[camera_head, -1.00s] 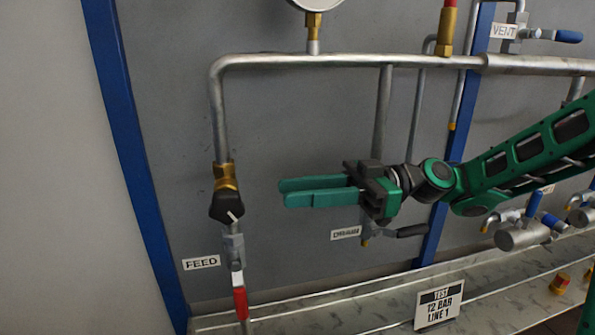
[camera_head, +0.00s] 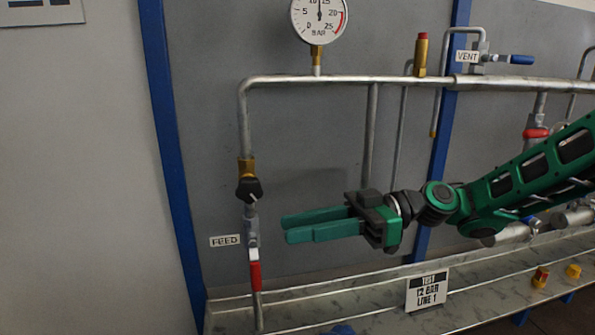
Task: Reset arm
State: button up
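My gripper (camera_head: 284,229) is at the end of my green arm, which reaches in from the right. Its two green fingers point left and lie close together in the picture, with a thin dark gap at the tips. Nothing shows between them. The fingertips appear a little right of the feed line's black knob (camera_head: 249,189) and its red-handled valve (camera_head: 255,272); I cannot tell the depth between them. The gripper body hides part of the panel behind it, where the drain valve was seen.
A pressure gauge (camera_head: 319,18) stands above the horizontal pipe (camera_head: 340,80). A vent valve with a blue handle (camera_head: 521,59) is at upper right. A sign (camera_head: 427,291) stands on the ledge below. Red (camera_head: 540,277) and yellow (camera_head: 573,271) knobs are at lower right.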

jog(key=w+d+f+m+t+h, duration=0.1)
jog(key=d+f+m+h, duration=0.1)
jog(key=f, duration=0.4)
jog(key=d+f+m+t+h, duration=0.1)
jog(key=d+f+m+h, duration=0.15)
jog(key=f, duration=0.25)
jog(key=d+f+m+t+h, duration=0.2)
jog(key=d+f+m+h, duration=0.4)
jog(key=d, duration=0.4)
jog(key=s+d+f+m+h, duration=0.1)
jog(key=s+d+m+h, duration=0.15)
jog(key=d, duration=0.45)
jog(key=s+d+f+m+h, duration=0.1)
jog(key=s+d+m+h, duration=0.15)
jog(key=d, duration=0.35)
jog(key=s+d+r+m+h, duration=0.1)
jog(key=s+d+r+m, duration=0.1)
jog(key=s+d+m, duration=0.8)
jog(key=s+d, duration=0.2)
jog(key=shift+s+d+r+m, duration=0.2)
jog(key=shift+s+d+m, duration=0.15)
jog(key=shift+d, duration=0.05)
jog(key=shift+g, duration=0.3)
jog(key=shift+w+f+h, duration=0.25)
jog(key=shift+w, duration=0.4)
